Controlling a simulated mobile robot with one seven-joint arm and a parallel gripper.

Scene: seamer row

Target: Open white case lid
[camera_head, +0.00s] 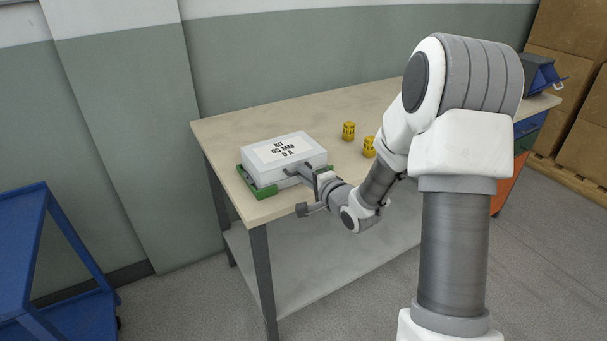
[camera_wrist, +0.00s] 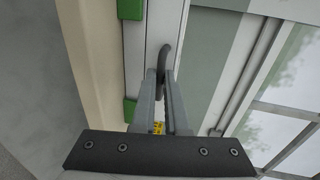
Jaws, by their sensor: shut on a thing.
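The white case (camera_head: 268,170) sits on the table inside a green holder (camera_head: 264,192), with its lid down and a label reading "KIT 55 MM 5 A" on top. My gripper (camera_head: 292,172) reaches the case's front side from the right. In the wrist view, my gripper (camera_wrist: 163,78) is shut on a dark grey curved handle (camera_wrist: 166,52) on the case (camera_wrist: 150,28). Green corners of the holder (camera_wrist: 129,110) show beside the case there. The far sides of the case are hidden.
Two yellow parts (camera_head: 348,131) (camera_head: 369,147) stand on the wooden table (camera_head: 225,137) right of the case. A blue bin (camera_head: 540,72) is at the table's far right end. A blue cart (camera_head: 30,235) stands at left, and cardboard boxes (camera_head: 570,90) are at right.

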